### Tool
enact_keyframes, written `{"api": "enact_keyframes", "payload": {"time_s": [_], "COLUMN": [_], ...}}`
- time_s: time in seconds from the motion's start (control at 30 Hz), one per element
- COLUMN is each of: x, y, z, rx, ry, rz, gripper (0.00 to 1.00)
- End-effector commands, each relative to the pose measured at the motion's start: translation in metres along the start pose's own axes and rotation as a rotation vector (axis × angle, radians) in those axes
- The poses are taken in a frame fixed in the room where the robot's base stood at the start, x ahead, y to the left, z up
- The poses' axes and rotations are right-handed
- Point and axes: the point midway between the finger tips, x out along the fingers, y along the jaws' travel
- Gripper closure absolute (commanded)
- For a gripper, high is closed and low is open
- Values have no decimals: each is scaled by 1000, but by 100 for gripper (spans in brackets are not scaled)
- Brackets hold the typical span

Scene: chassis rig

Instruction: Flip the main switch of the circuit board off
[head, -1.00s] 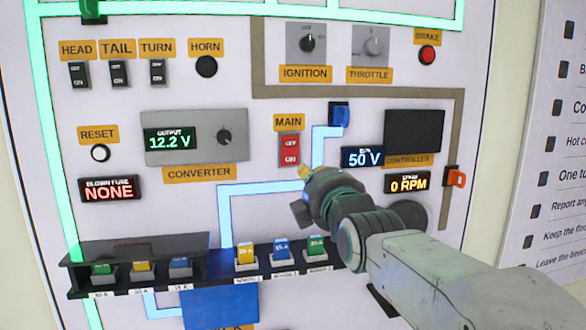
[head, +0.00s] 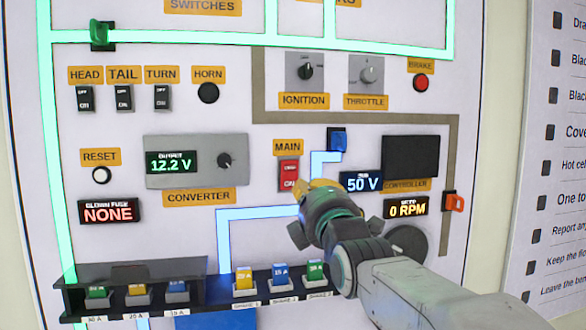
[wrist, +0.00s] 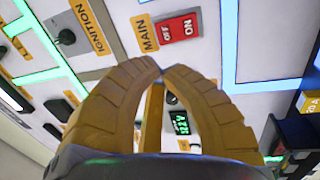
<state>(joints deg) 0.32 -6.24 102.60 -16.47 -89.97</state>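The main switch (head: 289,174) is a red rocker with OFF at the top and ON at the bottom, under the orange MAIN label (head: 288,147). It also shows whole in the wrist view (wrist: 179,28), just beyond my fingertips. Which side is pressed in is hard to tell. My gripper (head: 309,186) is just right of and below the switch in the head view, partly hiding the board behind it. In the wrist view my gripper's two yellow fingers (wrist: 161,72) meet at the tips with nothing between them. Contact with the switch is not visible.
A lit blue line runs by the switch to a blue connector (head: 337,140). The bus display (head: 362,183) reads 50 V, close right of my gripper. The converter (head: 198,160) is to the left. A fuse row (head: 215,287) sticks out below.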

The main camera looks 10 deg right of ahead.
Motion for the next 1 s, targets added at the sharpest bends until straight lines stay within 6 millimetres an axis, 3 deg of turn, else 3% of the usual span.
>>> {"api": "enact_keyframes", "payload": {"time_s": [0.6, 1.0], "x": [72, 107], "y": [-4, -3], "z": [0, 0], "rx": [0, 0], "ry": [0, 1], "rz": [-2, -2], "gripper": [100, 100]}}
